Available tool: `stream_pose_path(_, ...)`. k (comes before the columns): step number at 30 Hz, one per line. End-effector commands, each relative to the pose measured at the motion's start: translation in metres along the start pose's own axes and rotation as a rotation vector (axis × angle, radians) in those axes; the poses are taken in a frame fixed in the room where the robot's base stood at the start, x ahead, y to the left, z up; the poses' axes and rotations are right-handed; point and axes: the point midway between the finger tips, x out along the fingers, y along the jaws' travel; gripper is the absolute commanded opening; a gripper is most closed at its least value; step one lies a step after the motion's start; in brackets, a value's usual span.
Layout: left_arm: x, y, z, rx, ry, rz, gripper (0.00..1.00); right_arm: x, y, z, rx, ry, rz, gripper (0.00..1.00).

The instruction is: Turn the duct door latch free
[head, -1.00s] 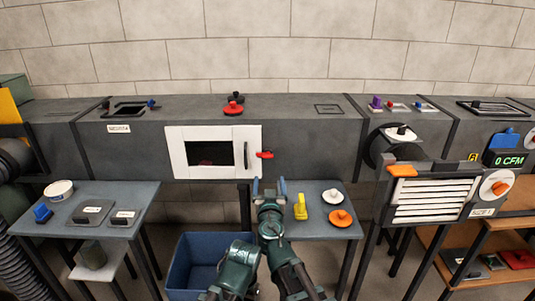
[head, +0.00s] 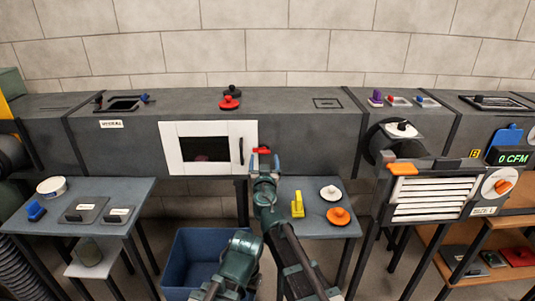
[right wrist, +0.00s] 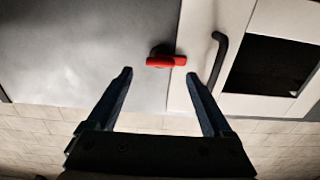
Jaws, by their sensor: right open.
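The duct door (head: 180,150) is a white framed panel with a dark window and a black handle (head: 241,150), shut on the grey duct's front. The red latch (head: 262,150) lies horizontally at the door's right edge. In the right wrist view the latch (right wrist: 166,62) sits on a dark pivot, one end overlapping the white door edge. My right gripper (head: 265,160) is open just in front of and below the latch, partly covering it. In the right wrist view its fingers (right wrist: 158,76) are spread either side of the latch, with nothing between them.
A blue bin (head: 205,235) stands on the floor below the door. The right table (head: 300,230) holds a yellow clip (head: 297,205) and white and orange knobs. The left table (head: 90,190) holds several small parts. A red knob (head: 229,103) stands on the duct top.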

Motion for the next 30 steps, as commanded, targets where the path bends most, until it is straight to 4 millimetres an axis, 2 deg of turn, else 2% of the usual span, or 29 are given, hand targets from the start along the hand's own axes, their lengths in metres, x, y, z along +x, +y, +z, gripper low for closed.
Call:
stream_pose_path(1, 0.000, 0.000, 0.000, 0.000, 0.000, 0.000, 0.50, 0.012, -0.003, 0.000, 0.000, 0.000, -0.001, 0.85)
stream_pose_path(6, 0.000, 0.000, 0.000, 0.000, 0.000, 0.000, 0.50, 0.027, -0.007, 0.000, 0.000, 0.000, -0.004, 0.85)
stream_pose_path(16, 0.000, 0.000, 0.000, 0.000, 0.000, 0.000, 0.50, 0.029, -0.007, 0.000, 0.000, 0.000, -0.004, 0.83)
stream_pose_path(30, 0.000, 0.000, 0.000, 0.000, 0.000, 0.000, 0.50, 0.029, -0.007, 0.000, 0.000, 0.000, -0.004, 0.00)
